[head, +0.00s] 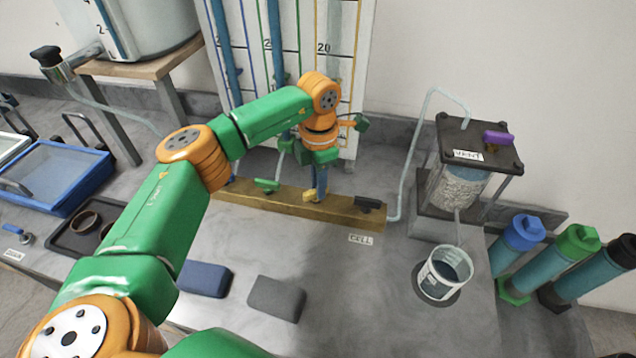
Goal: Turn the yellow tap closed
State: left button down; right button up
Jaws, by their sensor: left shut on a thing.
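A brass manifold bar (345,213) lies along the foot of the panel, with several taps on it. The yellow tap (309,196) sits on the bar between a green tap (266,185) and a black tap (368,203). My left gripper (317,188) reaches down from above and is shut on the yellow tap. The fingers and wrist hide much of the tap, so its exact handle angle is hard to tell. My right gripper is not in view.
A graduated panel (350,60) with coloured tubes stands behind the bar. At right are a cell labelled VENT with a purple tap (498,137), a beaker (444,272) and capped cylinders (518,240). Blue (205,279) and grey (276,298) pads lie in front.

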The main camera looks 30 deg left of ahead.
pick_arm(q)
jog(key=m, duration=0.3)
jog(key=shift+m, duration=0.3)
jog(key=shift+s+d+m, duration=0.1)
jog(key=shift+m, duration=1.8)
jog(key=c, duration=0.9)
grip_release()
jog(key=shift+o, duration=0.2)
jog(key=shift+r+b, duration=0.3)
jog(key=shift+b, duration=0.05)
notch_tip(320, 180, up, 7)
jog(key=shift+d+f+b, duration=0.1)
jog(key=shift+f+b, duration=0.1)
jog(key=shift+b, duration=0.3)
